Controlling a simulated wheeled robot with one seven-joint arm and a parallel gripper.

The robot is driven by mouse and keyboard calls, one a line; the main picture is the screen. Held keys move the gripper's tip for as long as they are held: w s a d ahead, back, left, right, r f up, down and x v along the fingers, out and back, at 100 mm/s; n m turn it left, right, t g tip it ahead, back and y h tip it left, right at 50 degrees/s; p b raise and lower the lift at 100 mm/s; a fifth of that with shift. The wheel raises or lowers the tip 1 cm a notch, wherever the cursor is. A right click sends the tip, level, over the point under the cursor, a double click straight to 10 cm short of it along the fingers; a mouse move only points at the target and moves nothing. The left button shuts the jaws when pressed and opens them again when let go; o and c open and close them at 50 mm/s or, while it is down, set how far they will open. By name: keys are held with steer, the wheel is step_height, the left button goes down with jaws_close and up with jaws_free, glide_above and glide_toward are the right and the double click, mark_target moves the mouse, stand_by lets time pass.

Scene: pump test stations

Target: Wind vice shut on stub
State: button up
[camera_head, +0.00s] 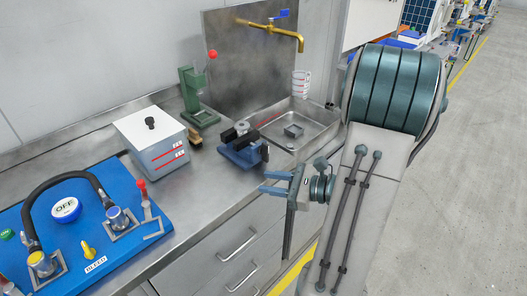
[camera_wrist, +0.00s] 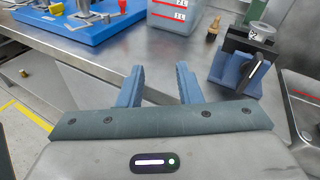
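The blue vice (camera_head: 240,152) with dark jaws stands near the front edge of the steel bench, by the sink. In the wrist view the vice (camera_wrist: 232,72) is at the upper right. A short grey stub (camera_wrist: 262,30) shows at its dark jaws; I cannot tell whether the jaws touch it. The vice's handle (camera_wrist: 257,74) is a slanted bar on the front face. My gripper (camera_head: 266,182) is in front of the bench edge, just right of and below the vice, apart from it. In the wrist view its blue fingers (camera_wrist: 159,70) are spread with nothing between them.
A grey box with red marks (camera_head: 152,140) and a small brown brush (camera_head: 194,137) are left of the vice. A green press (camera_head: 198,100) stands behind. The sink (camera_head: 300,125) with a brass tap is at right. A blue pump board (camera_head: 90,235) fills the left. Drawer handles protrude below.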

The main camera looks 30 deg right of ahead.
mark_target(268, 153)
steer(key=d+f+m+t+h, duration=0.2)
steer(key=d+m+t+h, duration=0.4)
steer(key=d, duration=0.4)
steer(key=shift+m+g+y, duration=0.3)
steer(key=shift+m+y, duration=0.2)
steer(key=x, duration=0.4)
steer(key=p+x, duration=0.1)
steer(key=x, duration=0.8)
steer(key=shift+w+d+f, duration=0.15)
steer(key=shift+w+f, duration=0.1)
steer(key=shift+w, duration=0.25)
jaws_close()
